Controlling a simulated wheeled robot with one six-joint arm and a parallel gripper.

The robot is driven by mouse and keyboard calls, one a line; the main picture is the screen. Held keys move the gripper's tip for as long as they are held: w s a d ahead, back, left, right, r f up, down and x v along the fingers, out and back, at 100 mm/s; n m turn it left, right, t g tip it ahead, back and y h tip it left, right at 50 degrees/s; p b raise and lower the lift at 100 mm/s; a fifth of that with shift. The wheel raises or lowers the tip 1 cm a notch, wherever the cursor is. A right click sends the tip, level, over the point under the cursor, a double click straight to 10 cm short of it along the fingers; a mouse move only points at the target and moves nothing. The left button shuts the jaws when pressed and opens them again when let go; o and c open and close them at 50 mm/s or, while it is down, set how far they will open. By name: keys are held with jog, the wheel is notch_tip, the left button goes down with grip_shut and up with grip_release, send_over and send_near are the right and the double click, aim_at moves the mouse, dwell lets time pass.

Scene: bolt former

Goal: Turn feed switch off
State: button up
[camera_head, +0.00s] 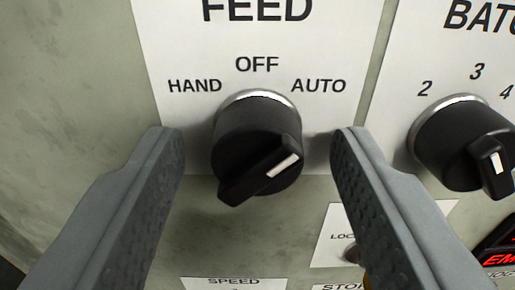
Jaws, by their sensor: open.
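The feed switch (243,130) is a round black rotary knob with a silver collar, in the middle of the view. Its raised handle runs from lower left to upper right, and the white mark is at the upper right end, toward AUTO. The white FEED label (180,40) above it reads HAND at left, OFF at top centre and AUTO at right. My gripper (258,140) is open, with one grey finger on each side of the knob. A gap shows between each finger and the knob.
A second black knob (450,145), under a BATCH-like label with numbers, stands right of my right finger. Below are a partly hidden LOC... label (335,215), a SPEED label (234,285) and a red-lettered display (498,258) at lower right. The panel at left is bare.

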jog(key=c, duration=1)
jog(key=shift+n, duration=0.3)
jog(key=n, duration=0.4)
jog(key=shift+n, duration=2)
jog(key=o, duration=1)
